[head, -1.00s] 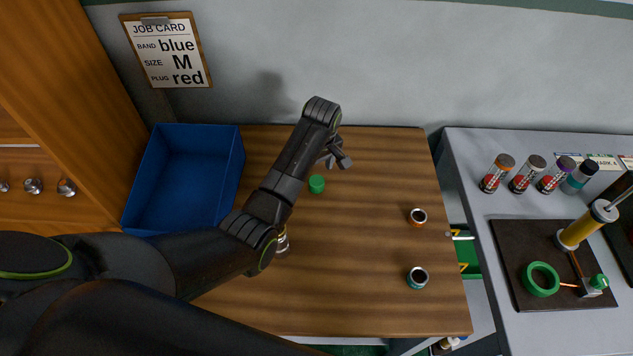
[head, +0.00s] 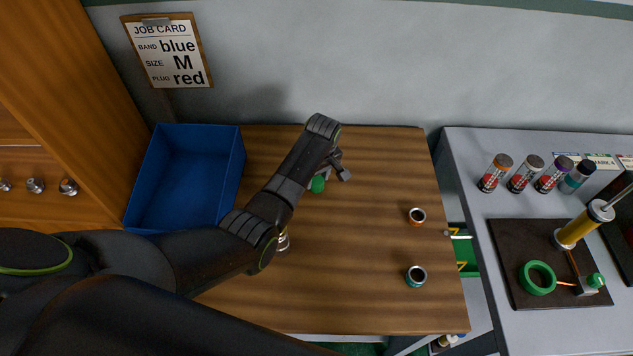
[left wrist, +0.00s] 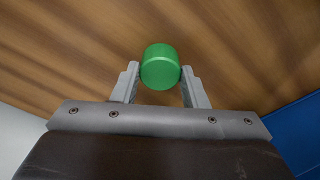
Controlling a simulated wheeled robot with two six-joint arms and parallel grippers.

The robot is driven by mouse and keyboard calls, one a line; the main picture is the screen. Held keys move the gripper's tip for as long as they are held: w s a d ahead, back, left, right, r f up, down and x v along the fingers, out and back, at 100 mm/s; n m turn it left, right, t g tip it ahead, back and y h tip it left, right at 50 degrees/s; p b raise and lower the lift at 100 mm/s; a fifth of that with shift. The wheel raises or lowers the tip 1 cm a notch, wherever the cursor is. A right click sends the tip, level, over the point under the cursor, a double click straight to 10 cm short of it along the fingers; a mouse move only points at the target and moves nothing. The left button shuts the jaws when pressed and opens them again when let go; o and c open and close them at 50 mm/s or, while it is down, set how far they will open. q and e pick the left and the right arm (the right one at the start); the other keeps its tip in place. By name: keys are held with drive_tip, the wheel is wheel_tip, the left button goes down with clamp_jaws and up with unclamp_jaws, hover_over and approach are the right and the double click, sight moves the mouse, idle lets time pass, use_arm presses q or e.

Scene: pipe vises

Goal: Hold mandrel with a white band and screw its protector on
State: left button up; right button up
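A green cap (head: 317,184), which may be a protector, stands on the wooden table. My left gripper (head: 328,178) is over it, pointing down. A shiny metal piece (head: 283,241) is partly hidden behind my left arm. Two short hollow pieces stand on the right of the table, one with an orange band (head: 417,217), one with a teal band (head: 416,277). I cannot make out a white band. My right gripper is not in view.
A blue bin (head: 238,165) stands at the table's back left. The job card (head: 168,50) reads band blue, size M, plug red. A grey side bench (head: 460,165) holds several small bottles, a dark mat and a green ring (head: 538,278). The table's (head: 375,165) back right is clear.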

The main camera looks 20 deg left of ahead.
sight(317, 180)
use_arm(q)
drive_tip(key=c, duration=0.4)
drive_tip(key=shift+r, duration=0.1)
wheel_tip(317, 180, up, 10)
drive_tip(key=shift+f+b, duration=0.1)
drive_tip(key=shift+b, duration=0.65)
